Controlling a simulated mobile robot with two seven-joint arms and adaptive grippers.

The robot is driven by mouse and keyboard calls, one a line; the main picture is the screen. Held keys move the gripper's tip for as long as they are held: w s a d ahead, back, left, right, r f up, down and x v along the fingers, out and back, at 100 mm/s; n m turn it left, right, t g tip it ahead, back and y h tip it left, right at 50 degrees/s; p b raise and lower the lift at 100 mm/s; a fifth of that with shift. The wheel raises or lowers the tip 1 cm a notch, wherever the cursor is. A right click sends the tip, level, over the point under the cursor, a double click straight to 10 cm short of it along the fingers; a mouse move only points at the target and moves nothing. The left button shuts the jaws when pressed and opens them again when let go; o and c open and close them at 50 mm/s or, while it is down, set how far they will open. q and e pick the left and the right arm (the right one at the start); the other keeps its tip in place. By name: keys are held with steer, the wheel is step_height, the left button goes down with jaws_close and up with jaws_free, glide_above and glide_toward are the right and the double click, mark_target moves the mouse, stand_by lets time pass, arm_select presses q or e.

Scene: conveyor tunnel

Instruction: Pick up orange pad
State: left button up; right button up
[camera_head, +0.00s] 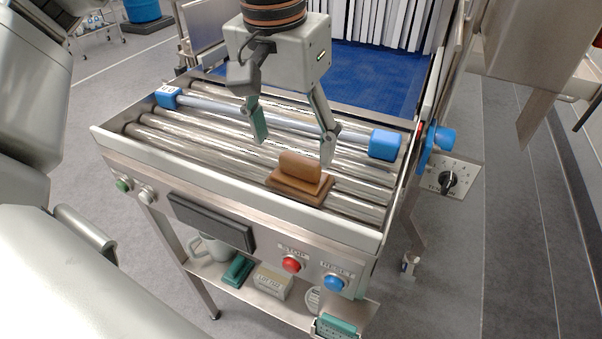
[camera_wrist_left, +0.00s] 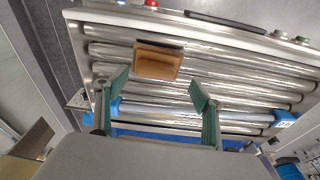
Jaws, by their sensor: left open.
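The orange pad (camera_head: 300,178) is a brown-orange block with a raised grip on a wider base. It rests on the metal rollers near the front rail of the conveyor. It also shows in the left wrist view (camera_wrist_left: 158,62), ahead of the fingertips. My left gripper (camera_head: 293,150) is open and empty above the rollers, just behind and above the pad. Its green-padded fingers (camera_wrist_left: 158,88) stand apart in the left wrist view, with the pad beyond them and not between them. My right gripper is not seen.
A bar with blue end blocks (camera_head: 384,144) lies across the rollers behind the pad. The front panel carries a red button (camera_head: 291,264) and a blue button (camera_head: 333,283). A lower shelf holds a mug (camera_head: 211,247) and small items. White strips hang over a blue belt (camera_head: 375,75).

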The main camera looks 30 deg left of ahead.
mark_target(300, 159)
arm_select(q)
steer(key=f, duration=0.2)
steer(key=w+f, duration=0.1)
steer(key=shift+d+f, duration=0.35)
steer(key=shift+f, duration=0.5)
steer(key=c, duration=1.2)
steer(key=shift+r, duration=0.1)
steer(key=shift+r+p, duration=1.7)
steer(key=shift+r, duration=8.25)
